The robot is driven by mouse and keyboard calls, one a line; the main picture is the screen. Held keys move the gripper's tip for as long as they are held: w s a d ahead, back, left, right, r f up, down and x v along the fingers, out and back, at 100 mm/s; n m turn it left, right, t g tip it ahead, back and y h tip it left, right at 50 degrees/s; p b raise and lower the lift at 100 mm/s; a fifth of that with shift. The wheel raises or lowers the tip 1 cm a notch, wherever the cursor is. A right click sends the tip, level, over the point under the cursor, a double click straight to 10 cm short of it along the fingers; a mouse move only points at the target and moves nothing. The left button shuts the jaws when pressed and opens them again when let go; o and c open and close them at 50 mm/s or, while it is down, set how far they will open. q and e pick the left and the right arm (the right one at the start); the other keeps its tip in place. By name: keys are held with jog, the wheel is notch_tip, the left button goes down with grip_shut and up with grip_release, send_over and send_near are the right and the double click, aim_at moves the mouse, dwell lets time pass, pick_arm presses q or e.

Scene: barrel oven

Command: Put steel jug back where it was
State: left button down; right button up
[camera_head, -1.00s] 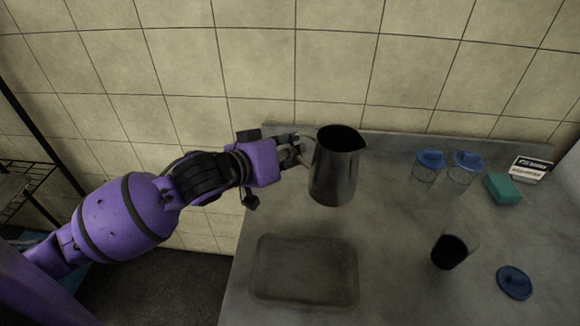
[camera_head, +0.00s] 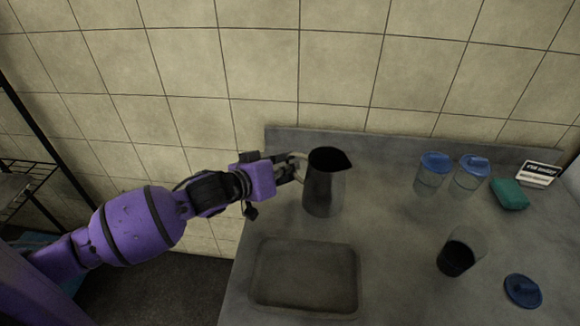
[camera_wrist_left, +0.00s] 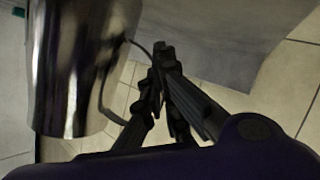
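The steel jug (camera_head: 325,190) is upright over the back left part of the counter, close to the wall. I cannot tell whether its base touches the counter. My left gripper (camera_head: 293,169) comes in from the left and is shut on the jug's handle. In the left wrist view the shiny jug body (camera_wrist_left: 80,65) fills the left side, and its thin handle runs to the dark fingers (camera_wrist_left: 150,92). My right gripper is not in view.
A shallow tray (camera_head: 353,302) is in front of the jug. The counter between is clear.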

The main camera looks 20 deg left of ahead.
pick_arm(q)
jog(key=c, duration=2.5)
grip_release()
jog(key=shift+f, duration=0.15)
jog(key=o, duration=0.5)
jog(key=shift+r, duration=0.2)
jog(key=v, duration=1.2)
jog(key=shift+s+d+f+p, duration=0.1)
jog(key=shift+p, duration=0.3)
